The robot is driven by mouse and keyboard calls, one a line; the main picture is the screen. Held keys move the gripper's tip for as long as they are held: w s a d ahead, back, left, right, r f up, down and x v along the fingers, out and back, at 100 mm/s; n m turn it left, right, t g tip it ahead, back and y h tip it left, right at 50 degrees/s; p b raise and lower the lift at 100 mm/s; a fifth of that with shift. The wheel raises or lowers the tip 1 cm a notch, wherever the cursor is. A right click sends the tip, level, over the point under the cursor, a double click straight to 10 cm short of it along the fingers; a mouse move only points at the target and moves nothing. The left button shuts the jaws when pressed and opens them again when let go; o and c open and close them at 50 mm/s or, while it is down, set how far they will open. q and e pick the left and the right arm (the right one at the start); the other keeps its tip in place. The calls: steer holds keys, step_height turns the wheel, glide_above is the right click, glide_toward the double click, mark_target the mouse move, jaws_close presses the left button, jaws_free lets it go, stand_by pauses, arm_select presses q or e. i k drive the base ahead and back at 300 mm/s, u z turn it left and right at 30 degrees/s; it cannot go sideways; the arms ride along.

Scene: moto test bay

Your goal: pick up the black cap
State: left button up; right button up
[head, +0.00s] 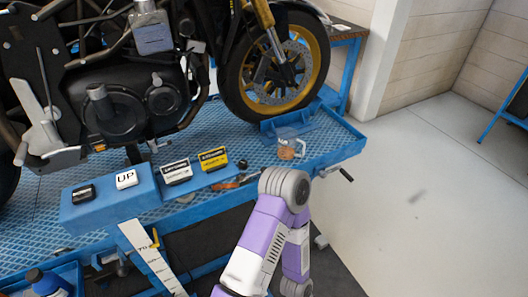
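A small round black thing (243,164), which looks like the black cap, sits on the blue lift platform (330,150), right of the yellow-labelled box. It is too small to make out in detail. One of my purple and white arms comes up from the bottom edge and bends at a grey joint below and right of the cap. Neither of my grippers shows in the head view.
A motorcycle (125,95) stands on the platform. A clear cup (291,147) with brownish contents stands near its front wheel (275,75). A blue ledge (112,208) bears a black block (83,193), a white "UP" block (126,179) and labelled boxes (213,159). Open floor lies right.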

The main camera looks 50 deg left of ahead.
mark_target(243, 163)
steer(key=i, duration=1.8)
steer(key=u, duration=3.8)
